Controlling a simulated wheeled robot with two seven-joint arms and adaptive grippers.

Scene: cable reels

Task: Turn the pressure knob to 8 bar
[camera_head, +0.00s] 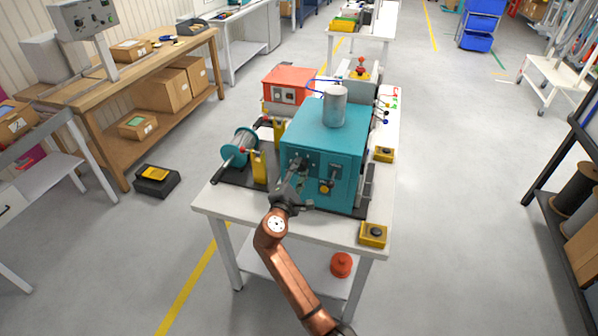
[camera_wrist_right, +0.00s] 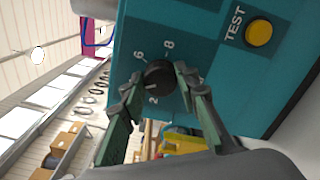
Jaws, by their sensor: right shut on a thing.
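The teal machine box (camera_head: 325,125) stands on the white table, with a dark control panel on its front. In the right wrist view the black pressure knob (camera_wrist_right: 158,76) sits on the teal panel (camera_wrist_right: 200,25), with the printed figures 6, 8 and 2 readable around it. A small light mark shows on the knob, but I cannot tell for sure which figure it points to. My right gripper (camera_head: 295,178) is at the panel's left part. In the wrist view its two fingers are on either side of the knob, shut on it. My left gripper is out of view.
A yellow TEST button (camera_wrist_right: 259,32) is on the same panel. A teal cable reel (camera_head: 239,146) stands left of the box, and a yellow-and-black button box (camera_head: 373,234) sits at the table's front right corner.

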